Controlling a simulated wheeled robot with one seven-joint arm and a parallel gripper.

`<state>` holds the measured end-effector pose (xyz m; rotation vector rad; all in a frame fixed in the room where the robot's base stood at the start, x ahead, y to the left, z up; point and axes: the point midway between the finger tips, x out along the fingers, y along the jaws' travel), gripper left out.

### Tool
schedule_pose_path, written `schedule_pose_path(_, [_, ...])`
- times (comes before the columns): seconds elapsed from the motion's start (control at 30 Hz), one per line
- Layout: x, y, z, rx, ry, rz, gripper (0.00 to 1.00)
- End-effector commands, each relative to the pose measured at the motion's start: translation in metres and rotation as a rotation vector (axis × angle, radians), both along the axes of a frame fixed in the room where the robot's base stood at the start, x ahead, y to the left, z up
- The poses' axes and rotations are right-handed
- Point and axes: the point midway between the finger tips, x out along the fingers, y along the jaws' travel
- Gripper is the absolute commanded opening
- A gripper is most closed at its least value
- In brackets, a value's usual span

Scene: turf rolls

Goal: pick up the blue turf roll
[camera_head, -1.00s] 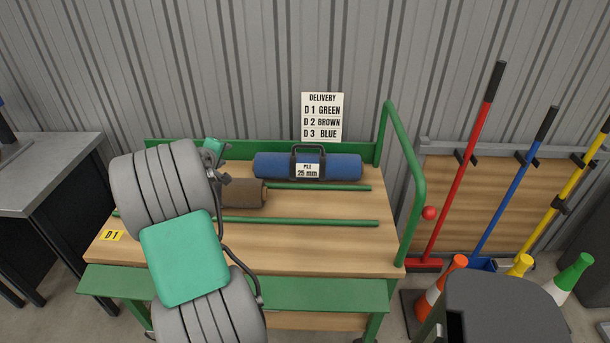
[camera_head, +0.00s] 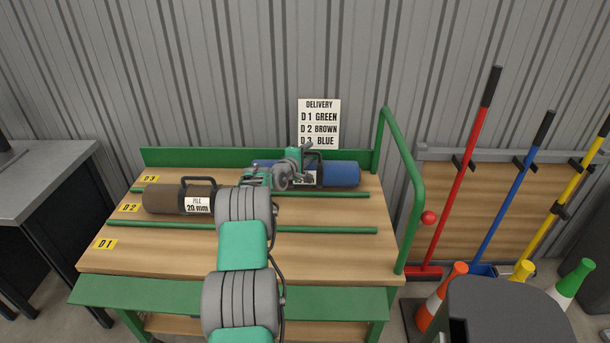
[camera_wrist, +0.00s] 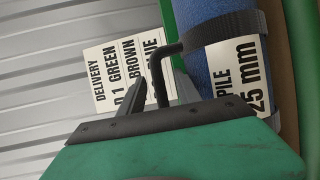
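The blue turf roll (camera_head: 340,174) lies at the back of the cart top, in the D3 lane, partly hidden by my gripper (camera_head: 308,160). It also fills the upper right of the wrist view (camera_wrist: 198,20), with a dark strap and a "PILE 25 mm" label (camera_wrist: 243,75). Its black carry handle (camera_wrist: 162,65) reaches down between my gripper's fingers (camera_wrist: 160,90) in the wrist view. The fingers look apart, with the handle between them and no clear grip on it. The roll rests on the cart.
A brown roll (camera_head: 163,199) with a handle and "20 mm" label lies in the D2 lane. The D1 lane is bare. Green rails (camera_head: 330,230) divide the lanes. A delivery sign (camera_head: 319,118) stands behind the blue roll, and a green hoop rail (camera_head: 412,180) rises at the right.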

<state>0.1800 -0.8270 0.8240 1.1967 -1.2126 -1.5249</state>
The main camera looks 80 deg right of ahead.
Motion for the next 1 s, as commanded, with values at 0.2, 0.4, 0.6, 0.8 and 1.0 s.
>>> schedule_pose_path(0.2, [0.0005, 0.0005, 0.0002, 0.0, 0.0, 0.001, 0.32])
schedule_pose_path(0.4, [0.0007, 0.0007, 0.0002, 0.0, -0.001, 0.001, 0.16])
schedule_pose_path(0.6, [0.0007, 0.0007, 0.0002, 0.001, -0.001, 0.001, 0.0])
schedule_pose_path(0.8, [0.0008, 0.0008, 0.0001, 0.001, -0.001, 0.001, 0.0])
schedule_pose_path(1.0, [0.0008, 0.0008, 0.0, 0.001, -0.001, 0.001, 0.0])
